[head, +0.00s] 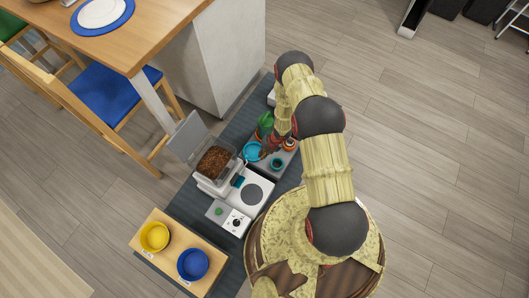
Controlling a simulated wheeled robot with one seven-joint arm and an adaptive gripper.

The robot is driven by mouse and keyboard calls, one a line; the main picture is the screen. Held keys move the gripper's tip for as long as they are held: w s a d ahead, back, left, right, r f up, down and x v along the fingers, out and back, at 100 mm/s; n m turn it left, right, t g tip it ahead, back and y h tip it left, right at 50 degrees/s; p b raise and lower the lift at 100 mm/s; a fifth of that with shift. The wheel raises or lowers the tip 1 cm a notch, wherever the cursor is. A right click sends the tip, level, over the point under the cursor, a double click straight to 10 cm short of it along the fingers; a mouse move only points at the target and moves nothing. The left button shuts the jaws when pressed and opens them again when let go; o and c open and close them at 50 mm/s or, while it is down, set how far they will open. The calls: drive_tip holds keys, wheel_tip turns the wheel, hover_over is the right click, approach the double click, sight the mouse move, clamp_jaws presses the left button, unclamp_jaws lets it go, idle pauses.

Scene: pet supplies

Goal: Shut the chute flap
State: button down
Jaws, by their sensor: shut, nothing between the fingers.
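A grey feeder (208,184) stands on the dark mat, with a clear hopper full of brown kibble (214,161). Its grey lid panel (187,137) stands tilted up at the hopper's back left. A small dark teal piece (238,181) shows at the feeder's right side, by the round plate; I cannot tell surely whether it is the chute flap or how far it is open. My gripper (268,149) is shut and empty, to the right of the hopper, above or beside a light blue bowl (253,151). My wrist partly hides that area.
A white unit with a round grey plate (252,194) and a control box with a dark knob (236,223) are near the feeder. A plant (264,124) and a small teal cup (277,163) stand close to my gripper. A wooden board holds a yellow bowl (154,236) and a blue bowl (193,263).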

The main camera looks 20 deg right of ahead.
drive_tip(key=a, duration=0.1)
drive_tip(key=w+a+f+b, duration=0.1)
drive_tip(key=a, duration=0.1)
drive_tip(key=w+a+f, duration=0.1)
drive_tip(key=shift+a+f+b, duration=0.1)
drive_tip(key=shift+a+b, duration=0.05)
drive_tip(key=shift+b, duration=0.25)
drive_tip(key=shift+w+a, duration=0.1)
drive_tip(key=shift+a, duration=0.05)
